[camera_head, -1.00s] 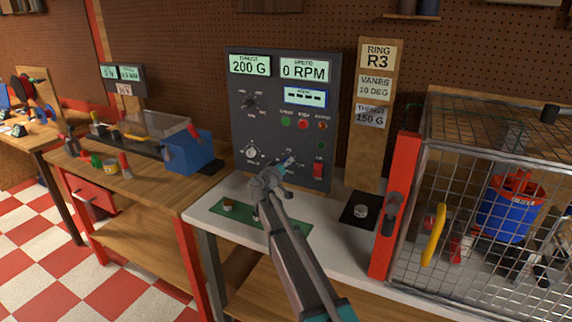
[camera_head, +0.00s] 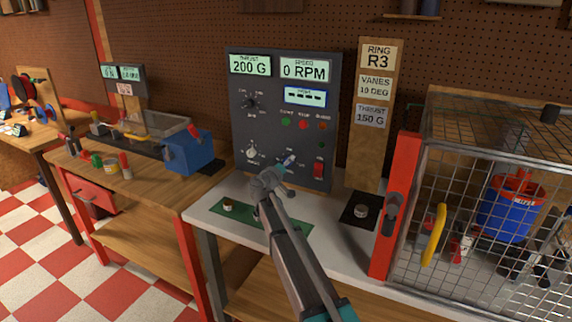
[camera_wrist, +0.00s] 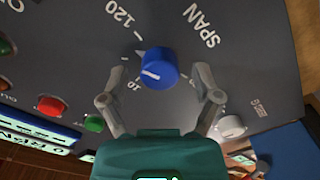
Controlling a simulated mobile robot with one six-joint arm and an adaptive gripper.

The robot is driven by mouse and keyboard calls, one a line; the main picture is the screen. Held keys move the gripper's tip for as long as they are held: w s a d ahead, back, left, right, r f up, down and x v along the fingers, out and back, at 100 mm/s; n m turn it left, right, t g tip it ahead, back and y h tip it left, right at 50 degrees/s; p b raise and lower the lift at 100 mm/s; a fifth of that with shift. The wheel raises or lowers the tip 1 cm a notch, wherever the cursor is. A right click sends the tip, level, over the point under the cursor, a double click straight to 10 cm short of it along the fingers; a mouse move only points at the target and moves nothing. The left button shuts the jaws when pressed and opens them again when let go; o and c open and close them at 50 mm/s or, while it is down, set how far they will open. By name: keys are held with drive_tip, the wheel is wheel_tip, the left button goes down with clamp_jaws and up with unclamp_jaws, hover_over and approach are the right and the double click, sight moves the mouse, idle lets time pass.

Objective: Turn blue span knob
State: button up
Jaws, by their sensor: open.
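The blue span knob (camera_wrist: 157,67) is in the middle of the wrist view, on the dark panel face beside the printed word SPAN. A white line on the knob points toward the left of that view. My gripper (camera_wrist: 160,74) is open, with one finger on each side of the knob. Gaps show between the fingers and the knob, so it is not gripped. In the head view my gripper (camera_head: 280,170) is in front of the lower part of the control panel (camera_head: 240,110), and I cannot make out the blue knob clearly there.
A pale knob (camera_wrist: 230,126) sits near the right finger in the wrist view, and red (camera_wrist: 50,105) and green (camera_wrist: 94,123) buttons lie to the left. The head view shows a red switch (camera_head: 318,170) close by, a white bench (camera_head: 325,240) below and a wire cage (camera_head: 480,140) at right.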

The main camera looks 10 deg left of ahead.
drive_tip(key=shift+s, duration=0.1)
drive_tip(key=v, duration=1.1)
drive_tip(key=shift+s+a, duration=0.15)
drive_tip(key=shift+s, duration=0.25)
